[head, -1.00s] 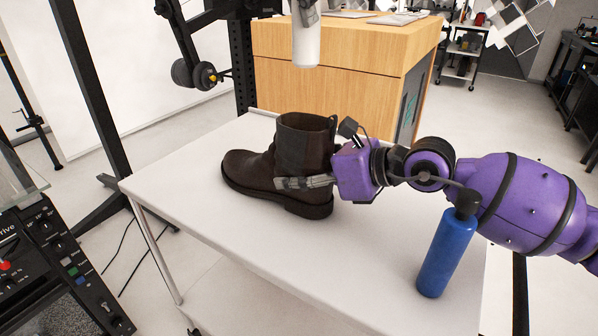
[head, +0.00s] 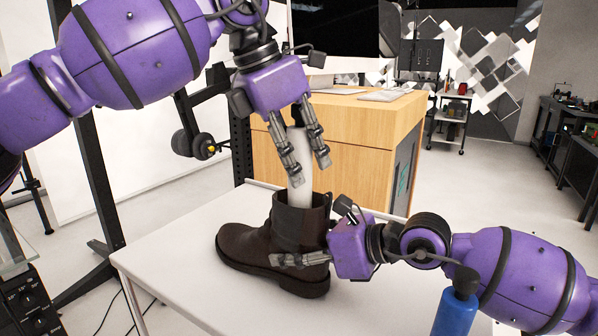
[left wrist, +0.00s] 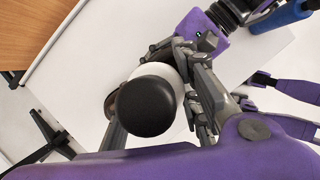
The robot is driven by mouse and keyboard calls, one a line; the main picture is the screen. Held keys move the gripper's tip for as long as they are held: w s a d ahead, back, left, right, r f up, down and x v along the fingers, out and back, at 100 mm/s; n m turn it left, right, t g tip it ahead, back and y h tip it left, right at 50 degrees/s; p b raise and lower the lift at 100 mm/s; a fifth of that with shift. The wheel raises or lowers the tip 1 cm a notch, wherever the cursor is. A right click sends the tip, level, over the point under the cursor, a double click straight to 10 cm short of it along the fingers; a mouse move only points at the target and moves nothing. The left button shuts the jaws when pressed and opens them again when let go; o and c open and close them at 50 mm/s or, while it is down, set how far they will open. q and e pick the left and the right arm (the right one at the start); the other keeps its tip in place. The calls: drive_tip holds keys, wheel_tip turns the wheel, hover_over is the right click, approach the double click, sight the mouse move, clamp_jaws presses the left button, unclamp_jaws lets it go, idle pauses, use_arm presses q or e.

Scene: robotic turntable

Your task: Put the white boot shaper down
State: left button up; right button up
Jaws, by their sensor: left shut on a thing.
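The white boot shaper (head: 297,165), a white cylinder with a black top, is upright between the fingers of my left gripper (head: 303,150), which is shut on it. Its lower end meets the opening of the dark brown boot (head: 262,245) and appears to be just inside; the exact depth is hidden. In the left wrist view the shaper's black top (left wrist: 145,105) covers most of the boot. My right gripper (head: 300,260) is at the boot's heel, with one finger along its near side. Its other finger is hidden, so its grip is unclear.
The boot stands on a white table (head: 190,285). A blue bottle with a black top (head: 457,312) stands at the right front, close to my right arm. A wooden desk (head: 350,125) is behind. The table left of the boot is clear.

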use_arm(q)
drive_tip(key=shift+f, duration=1.1)
use_arm(e)
drive_tip(key=shift+s+f, duration=0.1)
use_arm(q)
drive_tip(key=shift+f, duration=0.6)
use_arm(e)
drive_tip(key=shift+a, duration=0.1)
use_arm(q)
drive_tip(key=o, duration=1.2)
drive_tip(key=shift+c, duration=0.2)
use_arm(e)
drive_tip(key=o, duration=1.8)
drive_tip(key=shift+c, duration=0.2)
use_arm(q)
drive_tip(key=v, duration=1.3)
